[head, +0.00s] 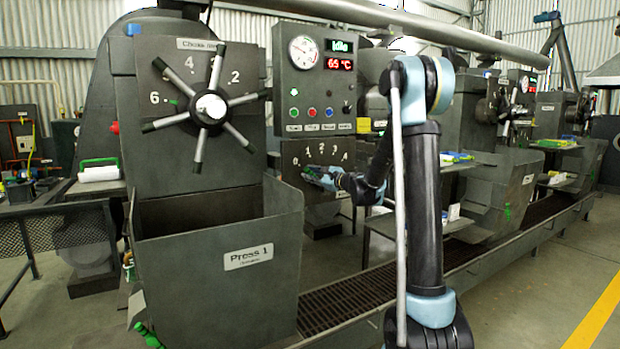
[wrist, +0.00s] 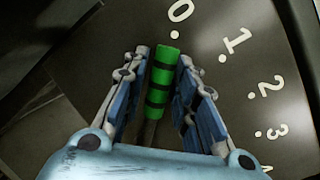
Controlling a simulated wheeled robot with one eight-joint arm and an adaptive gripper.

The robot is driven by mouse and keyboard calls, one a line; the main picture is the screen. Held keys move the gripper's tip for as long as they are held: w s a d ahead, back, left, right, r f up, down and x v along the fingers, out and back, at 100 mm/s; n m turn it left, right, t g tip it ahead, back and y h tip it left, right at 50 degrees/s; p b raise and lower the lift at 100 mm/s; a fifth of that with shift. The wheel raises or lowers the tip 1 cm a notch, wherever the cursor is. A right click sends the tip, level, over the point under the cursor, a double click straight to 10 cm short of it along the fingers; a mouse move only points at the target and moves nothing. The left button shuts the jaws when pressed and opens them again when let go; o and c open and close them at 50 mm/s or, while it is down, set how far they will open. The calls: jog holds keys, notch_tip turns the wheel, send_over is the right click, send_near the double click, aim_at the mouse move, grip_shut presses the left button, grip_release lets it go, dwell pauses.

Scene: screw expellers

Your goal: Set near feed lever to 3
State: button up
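The near feed lever shows in the wrist view as a green handle with black bands (wrist: 162,75). Its tip points up toward the 0 on a dark dial plate (wrist: 215,85) marked 0 to 4. My gripper (wrist: 164,58) has one blue-grey finger on each side of the handle. The fingers stand apart, with a narrow gap on the left; whether the right finger touches the handle is hard to tell. In the head view my gripper (head: 318,178) is at the dial plate (head: 327,153), below the control panel, and covers most of the lever.
The Press 1 bin (head: 215,270) juts out in front at left. A floor grate (head: 345,300) runs along the machines. More presses stand to the right.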

jog(key=shift+w+a, duration=0.2)
jog(key=shift+a, duration=0.05)
jog(key=shift+c, duration=0.5)
grip_shut()
